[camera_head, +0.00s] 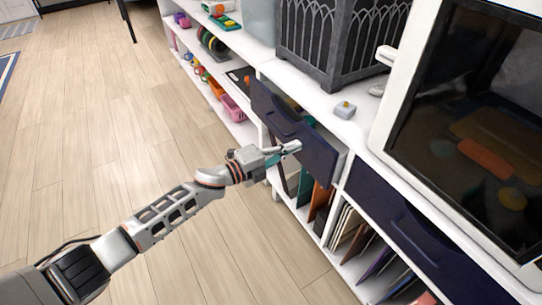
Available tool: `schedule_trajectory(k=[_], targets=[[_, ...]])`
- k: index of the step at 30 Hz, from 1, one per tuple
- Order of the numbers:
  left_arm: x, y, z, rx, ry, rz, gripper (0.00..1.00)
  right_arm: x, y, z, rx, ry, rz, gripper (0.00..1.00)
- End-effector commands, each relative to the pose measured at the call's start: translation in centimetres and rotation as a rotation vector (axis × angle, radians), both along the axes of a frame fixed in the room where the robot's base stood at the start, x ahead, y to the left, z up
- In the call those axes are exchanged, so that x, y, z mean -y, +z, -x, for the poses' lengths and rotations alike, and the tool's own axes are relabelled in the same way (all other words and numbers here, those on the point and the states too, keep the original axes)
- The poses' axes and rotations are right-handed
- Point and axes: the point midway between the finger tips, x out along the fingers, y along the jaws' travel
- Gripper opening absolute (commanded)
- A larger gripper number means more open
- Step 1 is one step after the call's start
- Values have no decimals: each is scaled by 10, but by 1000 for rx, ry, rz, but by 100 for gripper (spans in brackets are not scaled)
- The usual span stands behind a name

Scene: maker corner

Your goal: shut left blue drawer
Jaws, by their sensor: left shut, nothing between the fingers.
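The left blue drawer (309,146) is dark navy and stands open, pulled out from the white shelf unit. A second navy drawer (408,232) to the right is flush with the unit. My right gripper is not in view.
The white shelf unit (352,128) carries a dark lattice box, a small grey block (345,109) and a large screen-fronted machine (480,120). Upright folders fill the slots below the drawers. Colourful items sit on the far shelves. The wooden floor (110,120) at left is clear.

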Motion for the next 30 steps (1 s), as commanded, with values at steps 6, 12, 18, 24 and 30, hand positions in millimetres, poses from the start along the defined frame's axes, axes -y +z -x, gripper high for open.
schedule_trajectory(k=[6,12,18,24,30], targets=[[28,-5,-18,-4,0,-1,0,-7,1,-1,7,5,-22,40],[39,-2,-26,-1,0,-2,0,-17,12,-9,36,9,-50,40],[42,0,-29,1,0,-1,0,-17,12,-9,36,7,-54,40],[42,2,-29,2,1,0,0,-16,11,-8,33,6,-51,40],[40,3,-29,4,1,-1,0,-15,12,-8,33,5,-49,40]])
